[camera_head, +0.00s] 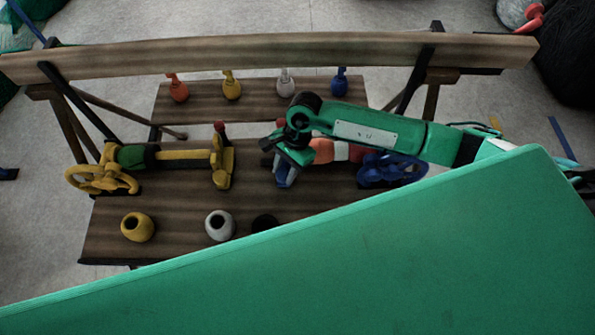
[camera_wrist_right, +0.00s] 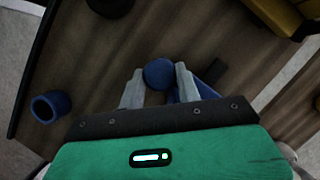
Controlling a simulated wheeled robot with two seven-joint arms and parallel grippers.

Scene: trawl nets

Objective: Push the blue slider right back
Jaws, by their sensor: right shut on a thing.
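The blue slider (camera_head: 285,177) shows only in part in the head view, below my right gripper (camera_head: 290,150), at the left end of the device with the orange and white body (camera_head: 335,151) and blue wheel (camera_head: 392,170). In the right wrist view, the round blue top of the slider (camera_wrist_right: 158,74) sits between the two grey fingers of my right gripper (camera_wrist_right: 158,86), which is shut on it. My green right arm comes in from the right over the device and hides part of it. My left gripper is not in view.
A similar device with a yellow wheel (camera_head: 101,179) and yellow slider (camera_head: 222,165) stands at the left. Pots in yellow (camera_head: 137,227), white (camera_head: 220,225) and black (camera_head: 265,223) line the front. Several small bottles, one yellow (camera_head: 232,88), stand behind. A wooden beam (camera_head: 270,53) spans the back.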

